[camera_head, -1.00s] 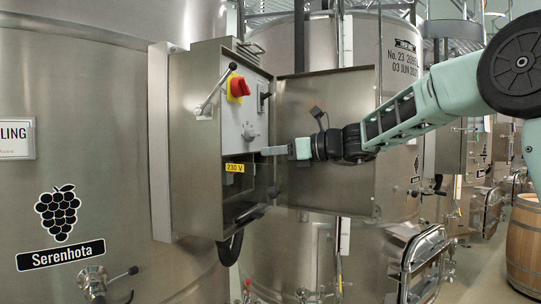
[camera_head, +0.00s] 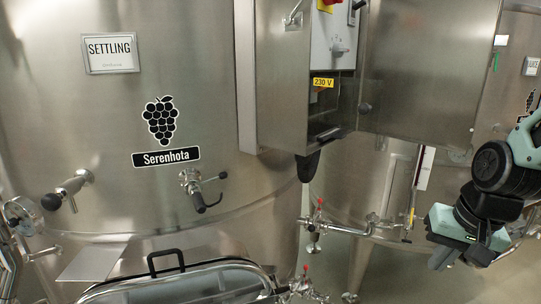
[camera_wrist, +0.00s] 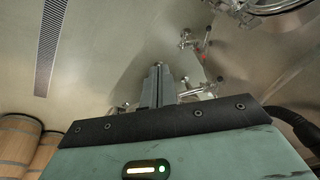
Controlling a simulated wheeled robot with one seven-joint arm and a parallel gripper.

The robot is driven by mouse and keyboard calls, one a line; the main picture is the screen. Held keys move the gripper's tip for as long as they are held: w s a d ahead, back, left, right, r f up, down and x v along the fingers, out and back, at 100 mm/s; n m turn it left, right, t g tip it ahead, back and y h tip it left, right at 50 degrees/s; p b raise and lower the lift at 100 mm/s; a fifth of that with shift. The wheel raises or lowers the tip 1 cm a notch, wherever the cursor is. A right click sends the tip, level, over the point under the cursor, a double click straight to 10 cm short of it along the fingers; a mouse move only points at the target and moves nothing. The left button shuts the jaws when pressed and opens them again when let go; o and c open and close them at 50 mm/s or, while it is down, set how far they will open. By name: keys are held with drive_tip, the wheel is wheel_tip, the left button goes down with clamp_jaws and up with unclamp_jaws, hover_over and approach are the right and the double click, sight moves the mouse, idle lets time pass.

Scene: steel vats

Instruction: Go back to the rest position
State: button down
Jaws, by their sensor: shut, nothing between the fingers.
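My gripper (camera_head: 441,262) hangs at the lower right of the head view, pointing down and clear of everything. In the wrist view its two grey fingers (camera_wrist: 158,84) are together with nothing between them. My arm is folded down beside the open electrical cabinet (camera_head: 272,85), and the gripper is well apart from it. The cabinet door (camera_head: 420,75) stands open to the right. The red and yellow switch (camera_head: 328,5) is cut by the top edge of the head view.
A large steel vat (camera_head: 70,130) with a Serenhota label (camera_head: 166,158) fills the left. Valves (camera_head: 199,190) and a pipe with red handles (camera_head: 318,225) stick out low. A hatch (camera_head: 180,280) is at the bottom. Wooden barrels (camera_wrist: 18,140) show in the wrist view.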

drive_tip(key=s+d+f+n+h, duration=0.1)
drive_tip(key=s+d+f+n, duration=0.1)
drive_tip(key=s+n, duration=0.2)
drive_tip(key=s+a+f+n+g+b, duration=0.1)
drive_tip(key=s+a+f+n+b, duration=0.3)
drive_tip(key=a, duration=0.5)
drive_tip(key=s+a+f+n+g+b, duration=0.1)
drive_tip(key=s+a+f+n+b, duration=0.2)
drive_tip(key=s+a+f+b, duration=0.5)
drive_tip(key=s+a+b, duration=0.1)
drive_tip(key=b, duration=0.1)
drive_tip(key=shift+a+f+n+g+y+b, duration=0.25)
drive_tip(key=shift+a+n+g+y+b, duration=0.05)
drive_tip(key=shift+a+n+g+b, duration=0.1)
